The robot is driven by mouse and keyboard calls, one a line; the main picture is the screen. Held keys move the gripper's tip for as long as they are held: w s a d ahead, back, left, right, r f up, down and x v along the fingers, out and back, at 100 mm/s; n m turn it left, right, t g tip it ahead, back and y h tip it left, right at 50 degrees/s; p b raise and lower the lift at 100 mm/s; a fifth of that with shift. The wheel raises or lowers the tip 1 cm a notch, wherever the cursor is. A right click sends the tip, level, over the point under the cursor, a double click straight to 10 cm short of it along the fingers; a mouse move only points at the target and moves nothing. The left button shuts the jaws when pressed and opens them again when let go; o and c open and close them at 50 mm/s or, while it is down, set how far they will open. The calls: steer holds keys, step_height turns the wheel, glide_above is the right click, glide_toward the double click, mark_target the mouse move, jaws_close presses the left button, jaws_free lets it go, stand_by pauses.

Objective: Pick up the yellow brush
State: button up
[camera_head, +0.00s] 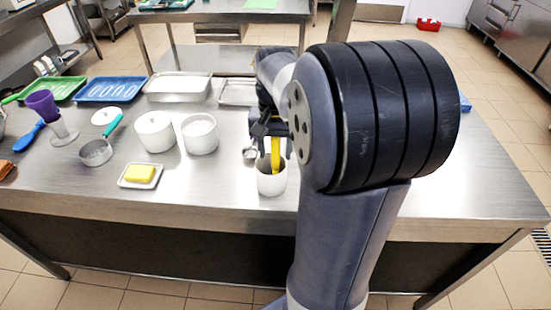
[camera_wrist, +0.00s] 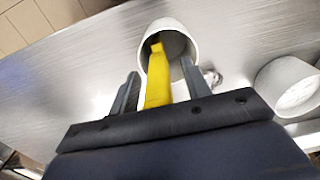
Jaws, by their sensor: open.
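The yellow brush (camera_head: 275,154) stands in a white cup (camera_head: 271,183) near the front of the steel table. Only its yellow handle shows; its lower end is hidden in the cup. My gripper (camera_head: 272,150) is above the cup, with the handle in front of or between its fingers. In the wrist view the open fingers (camera_wrist: 158,88) lie on either side of the yellow handle (camera_wrist: 158,80), with gaps on both sides. The white cup (camera_wrist: 172,27) is just beyond the fingertips, the right finger close to its rim.
White pots (camera_head: 200,134) stand left of the cup, and a small metal scoop (camera_head: 250,153) lies close beside it. A yellow sponge on a dish (camera_head: 140,173), a strainer (camera_head: 97,151) and trays (camera_head: 177,84) are farther left. My arm hides much of the table's right side.

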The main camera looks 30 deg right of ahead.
jaws_close()
steer(key=shift+r, duration=0.1)
stand_by(0.3)
step_height(320, 180, up, 10)
steer(key=shift+f, duration=0.1)
stand_by(0.3)
